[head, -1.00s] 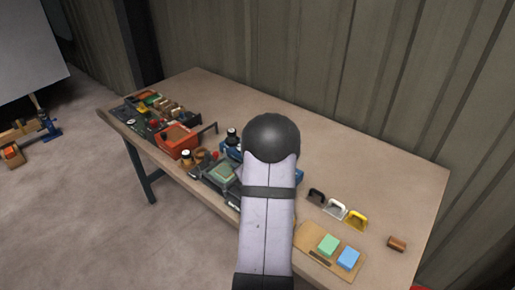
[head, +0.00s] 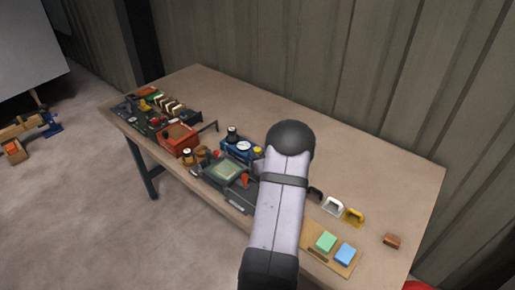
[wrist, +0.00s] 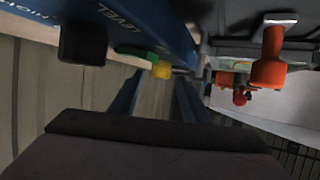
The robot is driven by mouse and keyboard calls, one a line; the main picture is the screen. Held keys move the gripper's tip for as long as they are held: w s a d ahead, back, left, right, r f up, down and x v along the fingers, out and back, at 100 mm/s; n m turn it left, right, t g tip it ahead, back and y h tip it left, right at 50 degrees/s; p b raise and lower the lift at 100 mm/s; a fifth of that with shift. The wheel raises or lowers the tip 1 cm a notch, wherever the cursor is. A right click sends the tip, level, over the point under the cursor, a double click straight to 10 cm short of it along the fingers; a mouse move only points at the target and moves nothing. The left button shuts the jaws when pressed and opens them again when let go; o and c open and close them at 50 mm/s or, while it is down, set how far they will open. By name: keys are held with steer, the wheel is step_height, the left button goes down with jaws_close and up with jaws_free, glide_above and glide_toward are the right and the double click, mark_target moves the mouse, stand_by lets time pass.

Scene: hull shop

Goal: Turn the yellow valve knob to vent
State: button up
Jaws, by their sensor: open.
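A small yellow knob (head: 257,150) shows at the right end of a blue unit (head: 228,152) with a white gauge and a black-topped part, left of my arm. I cannot read which way the knob points. In the wrist view a yellow piece (wrist: 161,71), likely that knob, lies ahead between the fingers, near a green part. My gripper (wrist: 158,82) is open. Its two dark fingers reach toward the yellow piece; I cannot tell if they touch it. In the head view my arm hides the gripper.
A dark panel with a green screen (head: 226,171) and a red knob (head: 245,179) stands in front of the blue unit; an orange box (head: 178,140) is further left. The table's back is clear.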

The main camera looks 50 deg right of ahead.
mark_target(258, 149)
steer(key=shift+p+x, duration=0.45)
steer(key=shift+x, duration=1.45)
steer(key=c, duration=1)
steer(key=shift+c, duration=0.2)
steer(key=shift+n+y, duration=0.4)
steer(key=shift+f+n+t+y, duration=0.1)
steer(key=shift+n+t+y, duration=0.6)
steer(key=shift+n+y, duration=0.45)
steer(key=shift+n+y+b, duration=0.85)
steer(key=shift+n+y, duration=0.5)
steer(key=shift+y, duration=0.4)
steer(key=o, duration=1)
